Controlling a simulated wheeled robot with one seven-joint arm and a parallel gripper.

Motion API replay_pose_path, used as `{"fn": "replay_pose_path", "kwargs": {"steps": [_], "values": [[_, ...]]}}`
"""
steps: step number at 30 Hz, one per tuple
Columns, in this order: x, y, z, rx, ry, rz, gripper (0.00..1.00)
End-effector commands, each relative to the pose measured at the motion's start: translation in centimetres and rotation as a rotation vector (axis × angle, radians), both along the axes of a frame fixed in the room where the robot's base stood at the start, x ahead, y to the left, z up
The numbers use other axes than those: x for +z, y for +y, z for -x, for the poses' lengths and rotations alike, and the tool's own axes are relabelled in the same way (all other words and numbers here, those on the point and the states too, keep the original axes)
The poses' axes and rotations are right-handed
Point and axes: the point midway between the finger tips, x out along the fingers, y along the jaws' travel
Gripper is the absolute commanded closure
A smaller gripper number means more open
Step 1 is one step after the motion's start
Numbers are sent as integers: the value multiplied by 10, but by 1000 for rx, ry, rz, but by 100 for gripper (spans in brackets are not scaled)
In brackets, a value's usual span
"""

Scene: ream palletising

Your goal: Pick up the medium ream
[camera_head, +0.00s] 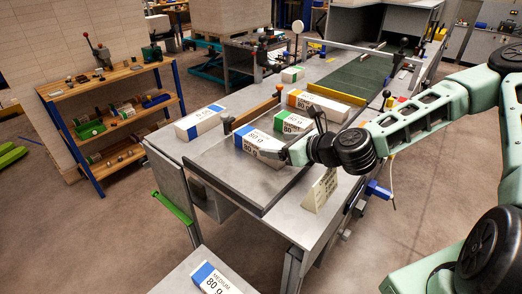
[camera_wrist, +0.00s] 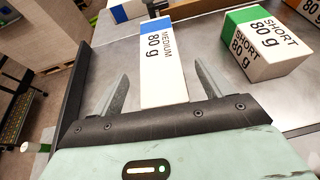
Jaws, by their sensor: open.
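The medium ream is white with a blue band and "MEDIUM 80 g" print. It lies on the grey table, in the head view (camera_head: 258,141) just left of my gripper (camera_head: 283,155). In the wrist view the medium ream (camera_wrist: 163,62) runs lengthwise between the two open fingers of my gripper (camera_wrist: 160,72), with a gap on each side. Its near end is close to the gripper body; I cannot tell the height between them. Another ream labelled MEDIUM (camera_head: 213,280) lies on a separate surface at the bottom of the head view.
A green-banded short ream (camera_wrist: 262,48) lies to the right, and an orange-banded ream (camera_head: 318,104) behind it. A blue-banded ream (camera_head: 200,122) lies to the left, past a wooden-topped fence (camera_head: 256,114). A small sign (camera_head: 320,189) stands at the front edge of the table.

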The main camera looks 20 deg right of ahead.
Motion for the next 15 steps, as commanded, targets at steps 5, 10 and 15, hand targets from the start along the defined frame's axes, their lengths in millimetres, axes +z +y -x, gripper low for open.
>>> {"fn": "replay_pose_path", "kwargs": {"steps": [5, 10, 15], "values": [[-7, 15, -23, 3, 1, 0, 22], [-14, 20, -32, 2, 1, 0, 22], [-15, 20, -33, 2, 1, 0, 22]]}}
